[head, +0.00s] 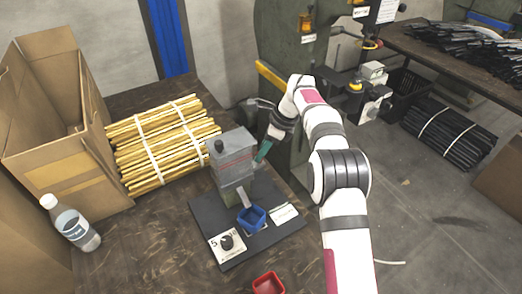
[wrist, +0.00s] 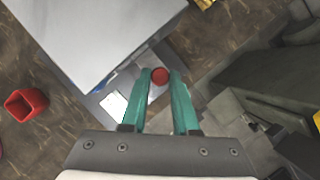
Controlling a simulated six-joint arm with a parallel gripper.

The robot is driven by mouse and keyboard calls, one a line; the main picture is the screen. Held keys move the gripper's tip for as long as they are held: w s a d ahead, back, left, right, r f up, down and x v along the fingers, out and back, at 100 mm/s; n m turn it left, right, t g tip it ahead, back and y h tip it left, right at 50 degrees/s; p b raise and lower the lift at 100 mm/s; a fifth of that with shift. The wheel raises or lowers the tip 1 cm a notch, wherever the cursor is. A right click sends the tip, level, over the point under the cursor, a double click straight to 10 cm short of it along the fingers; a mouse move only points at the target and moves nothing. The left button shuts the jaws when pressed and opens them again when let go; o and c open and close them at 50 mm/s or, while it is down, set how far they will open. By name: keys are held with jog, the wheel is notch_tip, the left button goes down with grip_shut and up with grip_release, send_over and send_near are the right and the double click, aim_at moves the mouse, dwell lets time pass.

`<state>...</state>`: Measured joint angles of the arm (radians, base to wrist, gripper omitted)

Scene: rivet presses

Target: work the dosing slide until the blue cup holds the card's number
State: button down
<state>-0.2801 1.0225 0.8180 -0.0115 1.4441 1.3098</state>
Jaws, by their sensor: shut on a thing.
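The grey dosing box (head: 232,158) stands on a dark base plate (head: 212,217). The blue cup (head: 251,218) sits on the plate below the chute; its contents cannot be made out. A white card (head: 226,246) with what looks like a 5 and a black knob lies at the plate's front left. Another white card (head: 285,213) is at the right; its print is unreadable. My gripper (head: 263,151) is at the box's right side. In the wrist view its teal fingers are shut on the slide's red knob (wrist: 160,76), beside the grey box (wrist: 95,40).
A red cup (head: 268,284) stands at the table's front; it also shows in the wrist view (wrist: 25,105). Bundled yellow rods (head: 165,145), a cardboard box (head: 60,150) and a bottle (head: 72,224) are left. A green press (head: 290,50) stands behind.

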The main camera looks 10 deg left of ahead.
jog(key=shift+w+d, duration=1.3)
jog(key=c, duration=0.7)
grip_release()
jog(key=shift+o, duration=0.2)
jog(key=shift+r, duration=0.15)
jog(key=v, duration=0.7)
jog(key=shift+d+r, duration=0.1)
jog(key=shift+d, duration=0.05)
